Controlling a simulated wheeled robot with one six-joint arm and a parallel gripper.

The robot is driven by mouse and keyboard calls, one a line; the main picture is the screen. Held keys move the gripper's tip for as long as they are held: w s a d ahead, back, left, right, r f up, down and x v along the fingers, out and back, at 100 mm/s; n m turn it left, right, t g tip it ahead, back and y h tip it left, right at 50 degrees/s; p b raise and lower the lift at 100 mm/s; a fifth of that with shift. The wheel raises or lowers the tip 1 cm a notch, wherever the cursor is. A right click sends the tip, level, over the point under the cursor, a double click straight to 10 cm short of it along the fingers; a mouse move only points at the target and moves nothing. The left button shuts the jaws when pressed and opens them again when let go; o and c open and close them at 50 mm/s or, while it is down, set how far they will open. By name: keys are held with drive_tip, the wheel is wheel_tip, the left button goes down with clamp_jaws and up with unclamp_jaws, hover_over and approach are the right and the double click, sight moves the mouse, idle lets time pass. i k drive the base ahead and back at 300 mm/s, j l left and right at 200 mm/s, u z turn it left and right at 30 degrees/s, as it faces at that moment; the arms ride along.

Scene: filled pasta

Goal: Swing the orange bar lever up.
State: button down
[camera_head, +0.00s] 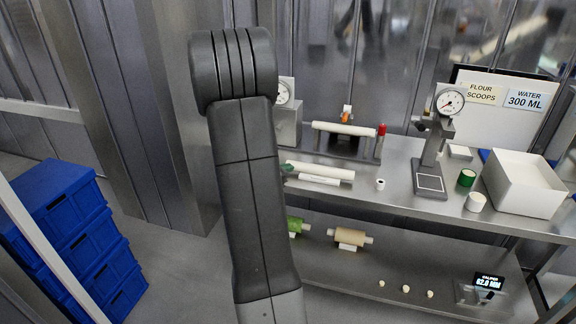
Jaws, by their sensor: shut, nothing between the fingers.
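A small orange part (346,117), which looks like the orange bar lever, shows at the back of the steel bench, just above a white roller (343,129). It is too small to tell how the bar is angled. My arm rises through the left-centre of the view and covers the bench's left part. My gripper does not show.
A dial gauge on a stand (435,140) and a white box (524,182) stand to the right on the bench (400,190). Rolling pins (350,237) lie on the lower shelf. Blue crates (75,235) are stacked at left.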

sight(347, 109)
drive_tip(key=i+l+u, duration=0.2)
drive_tip(key=l, duration=0.45)
drive_tip(key=i+l+u, duration=0.25)
drive_tip(key=l, duration=0.4)
drive_tip(key=l+u, duration=0.2)
drive_tip(key=l, duration=0.5)
drive_tip(key=i+l+u, duration=0.1)
drive_tip(key=l+u, duration=0.15)
drive_tip(key=l, duration=0.45)
